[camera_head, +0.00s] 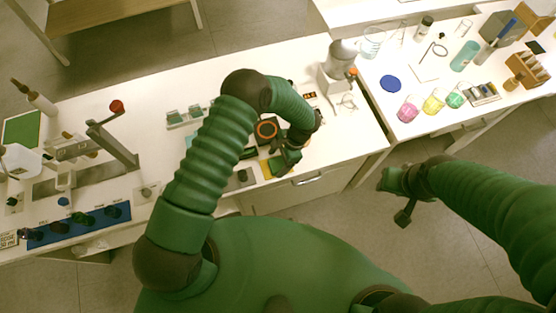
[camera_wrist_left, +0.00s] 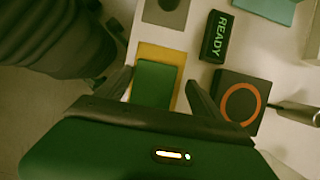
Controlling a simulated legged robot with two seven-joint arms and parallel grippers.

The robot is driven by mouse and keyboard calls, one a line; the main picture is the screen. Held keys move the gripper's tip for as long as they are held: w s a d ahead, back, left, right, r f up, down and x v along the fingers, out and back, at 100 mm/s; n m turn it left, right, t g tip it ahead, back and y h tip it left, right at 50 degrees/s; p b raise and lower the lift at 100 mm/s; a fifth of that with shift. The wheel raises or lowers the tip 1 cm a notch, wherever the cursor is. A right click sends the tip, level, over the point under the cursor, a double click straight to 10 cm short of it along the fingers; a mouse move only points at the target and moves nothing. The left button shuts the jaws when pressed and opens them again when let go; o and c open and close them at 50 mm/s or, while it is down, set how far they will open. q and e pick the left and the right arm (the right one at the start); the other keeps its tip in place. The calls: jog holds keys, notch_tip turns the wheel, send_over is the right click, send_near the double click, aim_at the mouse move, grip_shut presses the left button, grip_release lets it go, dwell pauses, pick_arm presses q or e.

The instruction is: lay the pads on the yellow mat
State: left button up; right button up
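The yellow mat (camera_wrist_left: 158,53) lies on the white bench near its front edge. It also shows in the head view (camera_head: 265,169), partly covered by my left gripper. A green pad (camera_wrist_left: 153,84) lies over the mat in the left wrist view, with yellow showing along its far and right sides. My left gripper (camera_wrist_left: 158,92) is above it, with one dark finger on each side of the pad and gaps between. I cannot tell whether the pad touches the mat fully. My right gripper (camera_head: 398,197) hangs over the floor, away from the bench; its finger opening is unclear.
A dark block marked READY (camera_wrist_left: 216,37) and a black box with an orange ring (camera_wrist_left: 240,100) stand right of the mat in the wrist view. A grey plate with a hole (camera_wrist_left: 166,12) lies beyond it. Coloured flasks (camera_head: 433,103) stand on the right bench.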

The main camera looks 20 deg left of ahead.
pick_arm(q)
jog(key=shift+s+d, duration=0.15)
jog(key=shift+d, duration=0.15)
pick_arm(e)
jog(key=shift+d+f, duration=0.1)
jog(key=shift+d, duration=0.4)
pick_arm(q)
jog(key=shift+a, duration=0.15)
pick_arm(e)
jog(key=shift+a, duration=0.2)
